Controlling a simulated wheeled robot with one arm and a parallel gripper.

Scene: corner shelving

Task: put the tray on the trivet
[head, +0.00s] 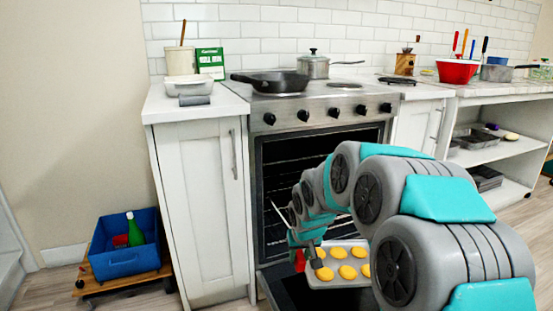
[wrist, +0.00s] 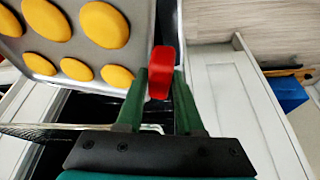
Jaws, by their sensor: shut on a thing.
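The grey tray (head: 335,264) carries several round yellow pieces, and it also shows at the upper left of the wrist view (wrist: 75,46). It is in front of the oven, above the lowered oven door. My gripper (head: 307,259) is shut on a red grip (wrist: 161,72) at the tray's edge; the green fingers lie on either side of it. The join between grip and tray is partly hidden. A flat dark piece that looks like the trivet (head: 397,81) lies on the counter right of the stove, well above and right of the tray.
The oven (head: 275,165) is open, with wire racks inside. A black pan (head: 275,83) and a lidded pot (head: 314,67) stand on the stove. A red bowl (head: 457,72) stands farther right on the counter. A blue bin (head: 124,250) stands at the lower left.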

